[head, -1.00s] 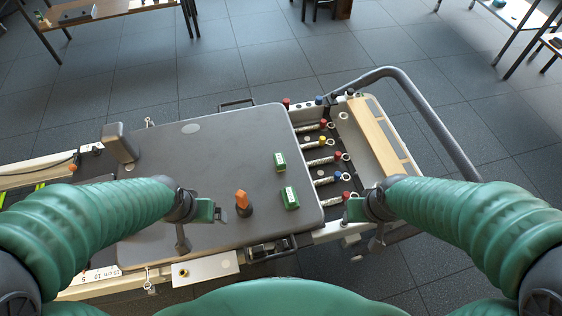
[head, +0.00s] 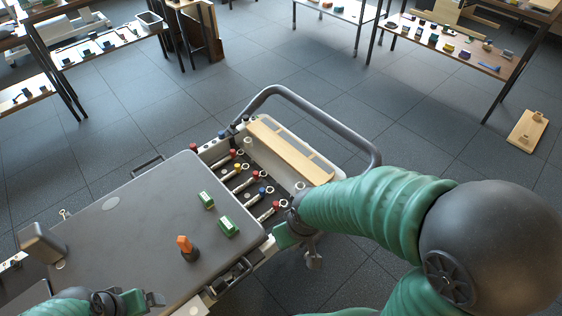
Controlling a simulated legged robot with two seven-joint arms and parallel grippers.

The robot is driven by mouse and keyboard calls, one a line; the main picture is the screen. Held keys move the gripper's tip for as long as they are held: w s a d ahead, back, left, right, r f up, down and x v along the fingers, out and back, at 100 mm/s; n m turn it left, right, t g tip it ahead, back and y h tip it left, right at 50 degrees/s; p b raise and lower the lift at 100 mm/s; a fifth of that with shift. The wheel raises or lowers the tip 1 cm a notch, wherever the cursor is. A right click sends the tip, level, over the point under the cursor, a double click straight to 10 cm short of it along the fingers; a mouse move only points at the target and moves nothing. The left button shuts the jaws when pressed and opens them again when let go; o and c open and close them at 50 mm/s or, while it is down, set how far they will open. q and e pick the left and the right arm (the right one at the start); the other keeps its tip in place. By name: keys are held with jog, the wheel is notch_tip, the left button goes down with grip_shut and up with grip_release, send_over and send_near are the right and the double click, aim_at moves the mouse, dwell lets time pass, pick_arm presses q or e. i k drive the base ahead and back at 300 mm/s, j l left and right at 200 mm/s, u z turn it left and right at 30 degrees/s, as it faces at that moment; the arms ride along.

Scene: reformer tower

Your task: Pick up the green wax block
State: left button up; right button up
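Two small green blocks with pale tops lie on the grey padded carriage: one green block (head: 206,200) farther back, and a second green block (head: 228,227) nearer to me. I cannot tell from their looks which is wax. My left gripper (head: 155,299) is at the lower left, above the front part of the carriage, apart from both blocks. My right gripper (head: 281,236) is beside the carriage's right edge, to the right of the nearer block and apart from it. Neither gripper visibly holds anything. The finger gaps are too small to read.
An orange-topped knob (head: 187,246) stands on the carriage near the blocks. A spring bay (head: 250,185) with coloured ends and a curved grey rail (head: 330,115) lie beyond. Tables with small items (head: 465,45) stand at the back.

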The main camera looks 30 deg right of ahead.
aim_at(205, 198)
jog(key=i+u, duration=0.2)
jog(key=u, duration=0.15)
jog(key=i+u, duration=0.2)
jog(key=u, duration=0.15)
jog(key=i+l+u, duration=0.1)
jog(key=i+u, duration=0.25)
jog(key=k, duration=0.1)
